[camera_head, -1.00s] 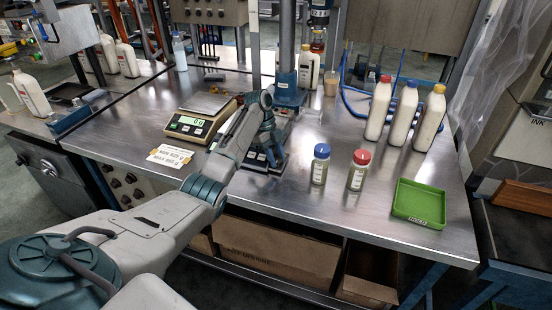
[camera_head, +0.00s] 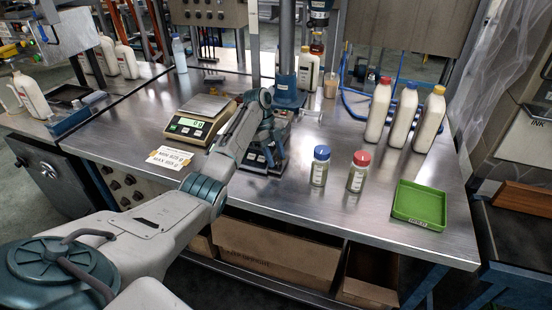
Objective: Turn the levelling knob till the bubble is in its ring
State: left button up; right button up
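The weighing scale (camera_head: 186,131) stands on the steel bench (camera_head: 300,215), with a lit green readout and a flat pan (camera_head: 205,105). My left arm reaches in from the lower left and bends down just right of the scale. My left gripper (camera_head: 266,155) is low over the bench at the foot of the blue post; its fingers are too small and too covered to tell whether they are open or shut. I cannot make out the levelling knob, the bubble or its ring. My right gripper is out of view.
A card (camera_head: 169,157) lies before the scale. A blue-capped jar (camera_head: 320,167), a red-capped jar (camera_head: 359,171) and a green tray (camera_head: 420,204) are to the right. Three tall bottles (camera_head: 404,114) stand behind.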

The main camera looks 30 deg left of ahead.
aim_at(277, 161)
pick_arm(q)
jog(key=v, duration=0.3)
jog(key=shift+r+b, duration=0.15)
jog(key=shift+b, duration=0.25)
jog(key=p+v, duration=0.4)
jog(key=v, duration=0.2)
jog(key=shift+r, duration=0.25)
jog(key=shift+a, duration=0.1)
